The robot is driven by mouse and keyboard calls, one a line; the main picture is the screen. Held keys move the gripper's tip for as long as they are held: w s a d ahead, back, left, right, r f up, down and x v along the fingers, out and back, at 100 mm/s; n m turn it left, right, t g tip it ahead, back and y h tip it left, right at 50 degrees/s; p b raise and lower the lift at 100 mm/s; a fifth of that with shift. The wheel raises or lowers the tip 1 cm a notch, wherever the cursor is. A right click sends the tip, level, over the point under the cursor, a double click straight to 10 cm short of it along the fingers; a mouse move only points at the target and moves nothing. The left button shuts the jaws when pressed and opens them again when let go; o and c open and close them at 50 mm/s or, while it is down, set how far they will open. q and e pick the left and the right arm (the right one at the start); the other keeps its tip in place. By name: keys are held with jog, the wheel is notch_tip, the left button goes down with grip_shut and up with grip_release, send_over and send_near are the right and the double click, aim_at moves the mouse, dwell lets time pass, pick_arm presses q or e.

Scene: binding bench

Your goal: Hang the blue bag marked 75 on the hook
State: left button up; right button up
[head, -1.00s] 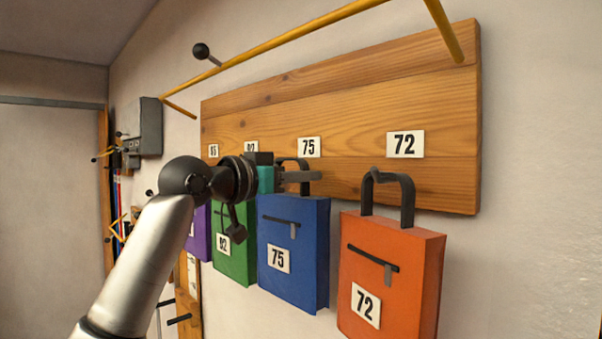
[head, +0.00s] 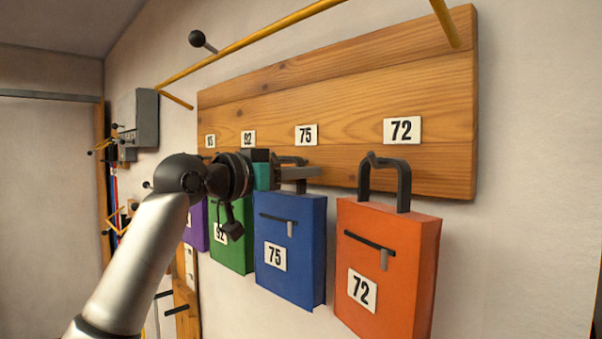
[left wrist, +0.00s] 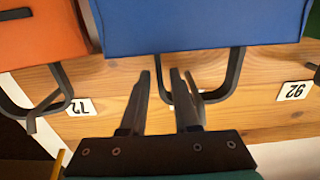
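The blue bag (head: 300,240) marked 75 hangs upright under the 75 plate (head: 305,135), between the green and orange bags. Its dark handle (left wrist: 236,75) loops up against the board in the left wrist view. A dark hook-like piece (left wrist: 203,97) crosses that loop, so the handle appears to be over the hook; the contact is partly hidden by my fingers. My left gripper (head: 312,172) is at the handle. In the left wrist view its fingers (left wrist: 160,73) stand apart, with one side of the handle between them and a gap showing. My right gripper is not in view.
The orange bag (head: 385,265) marked 72 hangs close on the right. The green bag (head: 235,255) and purple bag (head: 196,225) hang on the left. The wooden board (head: 340,100) is behind, and a yellow rail (head: 270,43) runs above it.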

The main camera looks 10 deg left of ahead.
pick_arm(q)
jog(key=shift+o, duration=0.8)
jog(key=shift+w+f, duration=0.1)
jog(key=shift+f, duration=0.1)
jog(key=b+v, duration=0.4)
jog(key=v, duration=1.1)
jog(key=shift+r, duration=0.15)
